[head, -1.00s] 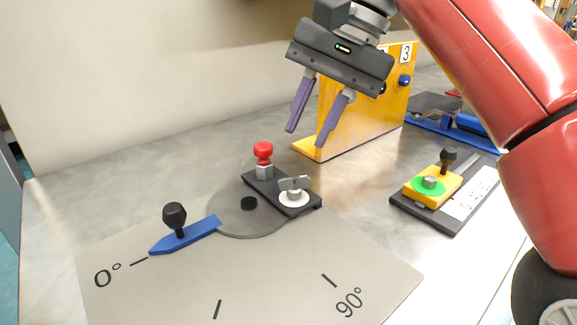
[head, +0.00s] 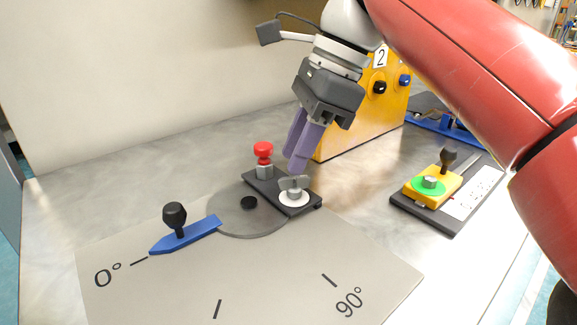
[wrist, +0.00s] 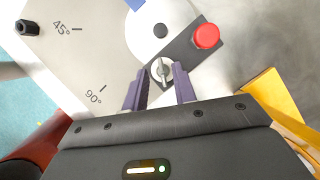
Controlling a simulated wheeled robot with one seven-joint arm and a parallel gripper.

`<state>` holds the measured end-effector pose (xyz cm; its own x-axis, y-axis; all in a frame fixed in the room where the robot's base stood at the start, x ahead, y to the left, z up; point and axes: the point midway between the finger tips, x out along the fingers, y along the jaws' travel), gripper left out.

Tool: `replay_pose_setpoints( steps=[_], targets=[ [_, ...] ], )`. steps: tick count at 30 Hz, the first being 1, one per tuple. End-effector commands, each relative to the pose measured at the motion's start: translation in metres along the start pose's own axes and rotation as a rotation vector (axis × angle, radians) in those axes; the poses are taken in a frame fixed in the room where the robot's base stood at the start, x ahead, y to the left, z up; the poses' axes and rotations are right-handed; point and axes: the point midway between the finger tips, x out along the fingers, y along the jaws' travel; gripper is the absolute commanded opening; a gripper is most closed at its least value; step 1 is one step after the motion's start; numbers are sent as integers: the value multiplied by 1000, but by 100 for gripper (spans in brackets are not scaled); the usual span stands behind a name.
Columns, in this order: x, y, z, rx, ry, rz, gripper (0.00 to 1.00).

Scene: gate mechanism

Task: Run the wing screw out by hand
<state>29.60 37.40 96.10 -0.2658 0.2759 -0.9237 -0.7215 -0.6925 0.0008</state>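The wing screw (head: 294,184) is a grey metal screw with flat wings, standing on a white disc (head: 293,198) on a dark bar. In the wrist view the wing screw (wrist: 160,70) lies ahead of and between my two purple fingertips. My gripper (head: 297,163) is just above the screw, pointing down and tilted, with its fingers apart. Whether a fingertip touches a wing cannot be told.
A red knob (head: 263,152) stands beside the screw on the same bar. A blue pointer (head: 186,235) with a black knob lies over the dial plate (head: 250,285). A yellow box (head: 362,125) stands behind my gripper. A yellow slider block (head: 432,187) sits at right.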

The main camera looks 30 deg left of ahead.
Motion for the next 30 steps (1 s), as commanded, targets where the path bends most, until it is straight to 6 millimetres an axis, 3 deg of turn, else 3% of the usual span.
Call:
replay_pose_setpoints(
  steps=[9,19,25,30],
  targets=[
    [33,0,-1,0,1,1,27],
    [36,0,0,-1,0,-1,27],
    [36,0,0,-1,0,-1,1],
    [36,0,0,-1,0,-1,0]
  ],
)
